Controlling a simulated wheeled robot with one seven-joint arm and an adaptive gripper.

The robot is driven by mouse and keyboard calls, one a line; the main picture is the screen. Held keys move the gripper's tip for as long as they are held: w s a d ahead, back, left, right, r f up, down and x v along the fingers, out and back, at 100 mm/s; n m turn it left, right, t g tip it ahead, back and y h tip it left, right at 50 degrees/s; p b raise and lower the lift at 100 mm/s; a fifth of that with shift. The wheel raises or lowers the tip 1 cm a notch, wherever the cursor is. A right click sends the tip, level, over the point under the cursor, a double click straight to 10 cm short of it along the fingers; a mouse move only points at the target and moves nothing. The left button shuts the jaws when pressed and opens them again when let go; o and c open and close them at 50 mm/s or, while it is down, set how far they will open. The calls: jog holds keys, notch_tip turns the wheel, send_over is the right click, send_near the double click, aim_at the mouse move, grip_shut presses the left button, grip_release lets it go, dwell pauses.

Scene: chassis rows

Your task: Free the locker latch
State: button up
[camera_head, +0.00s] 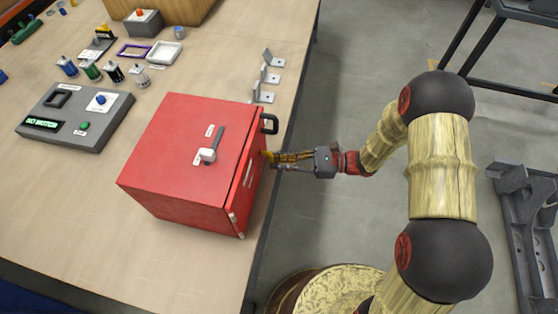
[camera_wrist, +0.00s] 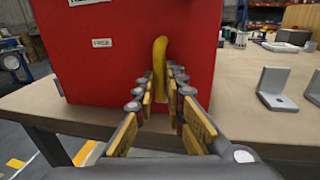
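The red locker (camera_head: 190,160) stands on the table near its right edge, and its red face fills the middle of the wrist view (camera_wrist: 110,60). On this face is a yellow curved latch (camera_wrist: 160,60), with a white label reading FREE (camera_wrist: 102,43) to its left. My gripper (camera_head: 272,160) is level in front of that face, reaching in from the right. In the wrist view its fingers (camera_wrist: 162,80) stand on both sides of the latch's lower part with a gap between them. I cannot tell whether either finger touches it.
Several metal brackets (camera_head: 268,75) stand along the table edge. A grey panel (camera_head: 75,115) lies to the left.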

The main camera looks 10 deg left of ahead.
grip_shut()
dwell(0.3)
